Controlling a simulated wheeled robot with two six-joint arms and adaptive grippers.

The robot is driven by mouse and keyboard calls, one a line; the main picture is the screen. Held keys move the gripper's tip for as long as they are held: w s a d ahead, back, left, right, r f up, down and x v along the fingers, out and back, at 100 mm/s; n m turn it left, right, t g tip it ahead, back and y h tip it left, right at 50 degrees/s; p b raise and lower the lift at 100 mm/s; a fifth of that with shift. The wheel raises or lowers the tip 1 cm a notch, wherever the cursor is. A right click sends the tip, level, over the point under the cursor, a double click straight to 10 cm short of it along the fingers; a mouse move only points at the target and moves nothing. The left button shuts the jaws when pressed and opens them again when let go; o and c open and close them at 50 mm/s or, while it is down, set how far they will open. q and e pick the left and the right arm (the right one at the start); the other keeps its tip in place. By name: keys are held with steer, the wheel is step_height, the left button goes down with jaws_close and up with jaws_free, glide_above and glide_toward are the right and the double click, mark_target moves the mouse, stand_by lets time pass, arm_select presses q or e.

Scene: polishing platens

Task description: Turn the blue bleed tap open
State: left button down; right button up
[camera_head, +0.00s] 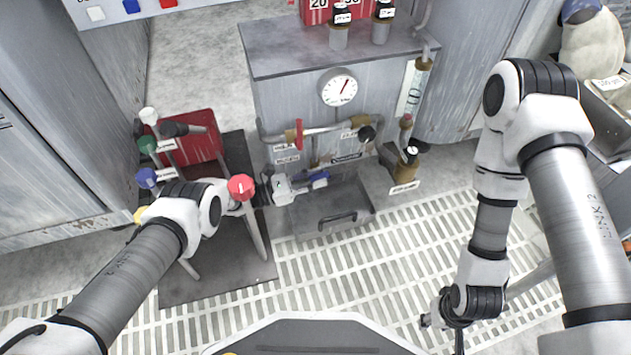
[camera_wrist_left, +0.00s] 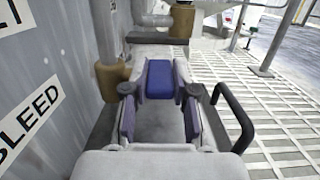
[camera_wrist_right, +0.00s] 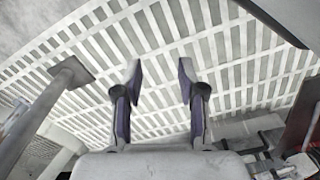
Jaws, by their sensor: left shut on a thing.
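The blue bleed tap (camera_head: 319,180) sits low on the front of the grey cabinet; its blue handle (camera_wrist_left: 160,80) also shows in the left wrist view. My left gripper (camera_head: 305,186) is at the tap from the left, its fingers (camera_wrist_left: 158,100) on both sides of the blue handle and shut on it. The handle's far end stands out beyond the fingertips. A BLEED label (camera_wrist_left: 30,125) is on the wall beside the tap. My right gripper (camera_wrist_right: 158,85) is open and empty, pointing down over the grating, away from the tap.
A black drawer-like handle (camera_head: 338,217) is on the grey box below. A stand with coloured knobs (camera_head: 241,187) is left. White floor grating (camera_head: 400,260) is clear.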

arm_select(q)
steer(key=h+b, duration=0.1)
steer(key=f+h+b, duration=0.1)
steer(key=b, duration=0.1)
steer(key=shift+t+h+b, duration=0.3)
steer(key=shift+t, duration=0.1)
steer(key=shift+r, duration=0.25)
arm_select(e)
steer(key=f, duration=0.2)
steer(key=w+f, duration=0.1)
steer(key=f, duration=0.2)
steer(key=shift+w+f, duration=0.3)
steer(key=shift+w, duration=0.05)
arm_select(q)
steer(key=shift+r, duration=0.1)
arm_select(e)
steer(key=shift+r, duration=0.1)
arm_select(q)
steer(key=c, duration=1.2)
jaws_free()
arm_select(e)
steer(key=shift+d, duration=0.1)
arm_select(q)
steer(key=v, duration=0.7)
steer(key=shift+a, duration=0.2)
